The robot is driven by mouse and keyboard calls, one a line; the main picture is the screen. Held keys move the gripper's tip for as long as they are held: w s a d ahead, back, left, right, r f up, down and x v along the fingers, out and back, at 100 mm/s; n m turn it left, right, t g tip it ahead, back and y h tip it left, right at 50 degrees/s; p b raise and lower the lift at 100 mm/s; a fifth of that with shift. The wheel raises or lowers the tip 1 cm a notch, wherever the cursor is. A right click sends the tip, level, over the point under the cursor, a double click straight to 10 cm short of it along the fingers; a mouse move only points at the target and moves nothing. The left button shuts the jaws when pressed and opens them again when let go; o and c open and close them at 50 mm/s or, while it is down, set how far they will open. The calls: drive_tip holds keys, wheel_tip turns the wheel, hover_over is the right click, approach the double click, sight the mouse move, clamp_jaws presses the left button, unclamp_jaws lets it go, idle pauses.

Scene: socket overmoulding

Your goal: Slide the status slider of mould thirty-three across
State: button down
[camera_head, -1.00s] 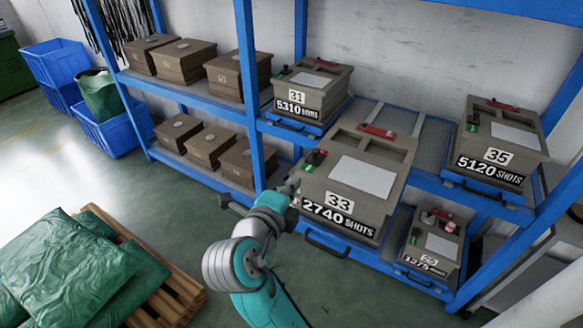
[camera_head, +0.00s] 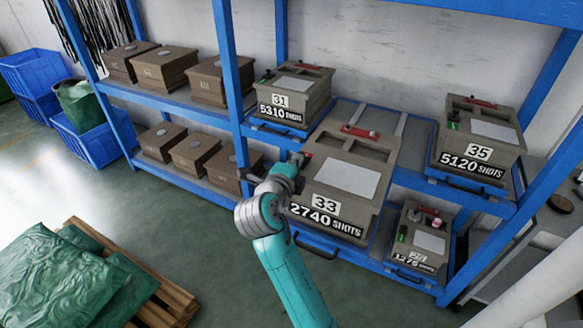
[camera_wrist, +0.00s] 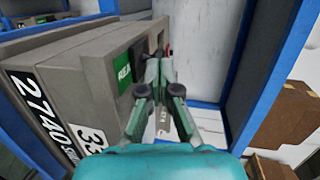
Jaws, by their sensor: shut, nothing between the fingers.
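Mould thirty-three (camera_head: 362,151) is a grey-brown block with a white card on top and a plate reading 33 and 2740 SHOTS; its side also shows in the wrist view (camera_wrist: 72,55). Its status slider strip has a green lettered field (camera_wrist: 123,71), a dark block (camera_wrist: 139,49) beside it and a bit of red beyond. My gripper (camera_head: 297,158) is at the mould's left edge, by the strip. In the wrist view my gripper's fingers (camera_wrist: 160,62) are shut and empty, close to the dark block. I cannot tell whether they touch it. The fingers partly hide the strip.
Mould 31 (camera_head: 303,85) stands behind left, mould 35 (camera_head: 490,128) at right, and a smaller 1275 SHOTS mould (camera_head: 424,241) lower right. Blue rack posts (camera_head: 231,85) rise close to my gripper's left. Green sacks (camera_head: 60,280) lie on a pallet at lower left.

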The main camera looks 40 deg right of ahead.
drive_tip(key=shift+d, duration=0.2)
drive_tip(key=shift+r+x, duration=0.15)
drive_tip(key=shift+x, duration=0.6)
drive_tip(key=shift+r+x, duration=0.15)
drive_tip(key=shift+x, duration=0.6)
drive_tip(key=shift+s+d, duration=0.1)
